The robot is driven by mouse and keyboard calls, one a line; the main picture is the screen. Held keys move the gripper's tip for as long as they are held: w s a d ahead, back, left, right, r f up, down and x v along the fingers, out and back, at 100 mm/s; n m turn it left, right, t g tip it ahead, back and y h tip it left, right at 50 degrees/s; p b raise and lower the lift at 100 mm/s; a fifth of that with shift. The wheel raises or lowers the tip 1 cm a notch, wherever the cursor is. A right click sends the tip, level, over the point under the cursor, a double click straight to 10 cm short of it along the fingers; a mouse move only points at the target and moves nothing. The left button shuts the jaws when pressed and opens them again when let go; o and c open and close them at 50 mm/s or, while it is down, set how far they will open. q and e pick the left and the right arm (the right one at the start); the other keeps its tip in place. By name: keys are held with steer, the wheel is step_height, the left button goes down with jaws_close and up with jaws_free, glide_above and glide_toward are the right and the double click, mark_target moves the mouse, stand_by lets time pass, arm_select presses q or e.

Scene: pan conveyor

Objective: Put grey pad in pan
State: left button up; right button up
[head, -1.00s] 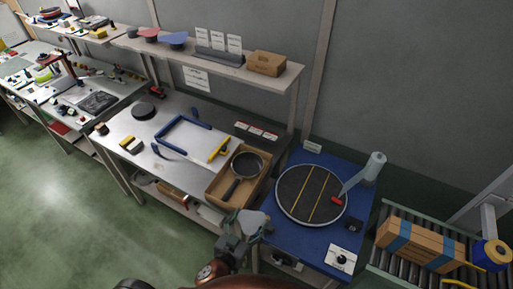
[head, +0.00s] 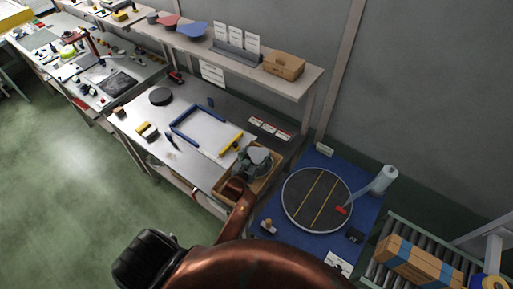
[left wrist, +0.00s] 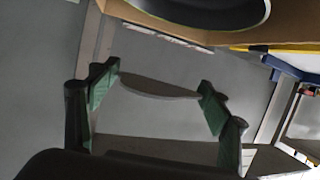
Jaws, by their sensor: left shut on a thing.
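My left gripper (head: 251,163) is over the cardboard box (head: 267,185) at the near right corner of the steel table. It is shut on the grey pad (head: 261,154), a thin pale disc with a curved edge. In the left wrist view the pad (left wrist: 160,88) spans between the two green-lined fingers (left wrist: 158,92). The dark pan (left wrist: 205,10) shows at the top of that view, in the box (left wrist: 150,22), apart from the pad. In the head view the gripper and pad hide most of the pan. My right gripper is not in view.
A blue frame (head: 178,128) and a yellow-handled tool (head: 231,144) lie on the steel table (head: 135,115) beside the box. A round dark turntable (head: 312,187) on a blue surface stands to the right. A shelf (head: 235,57) runs above the table's back.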

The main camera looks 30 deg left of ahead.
arm_select(q)
steer(key=shift+w+a+f, duration=0.45)
steer(key=shift+w, duration=0.05)
steer(key=shift+r, duration=0.1)
steer(key=shift+s+r+p, duration=0.1)
steer(key=shift+s+p, duration=0.1)
steer(key=shift+p, duration=0.5)
steer(key=shift+f+b, duration=2.35)
steer(key=shift+f, duration=1.35)
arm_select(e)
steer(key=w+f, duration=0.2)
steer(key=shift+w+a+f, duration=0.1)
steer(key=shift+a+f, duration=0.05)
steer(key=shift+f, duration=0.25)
arm_select(q)
steer(key=o, duration=0.8)
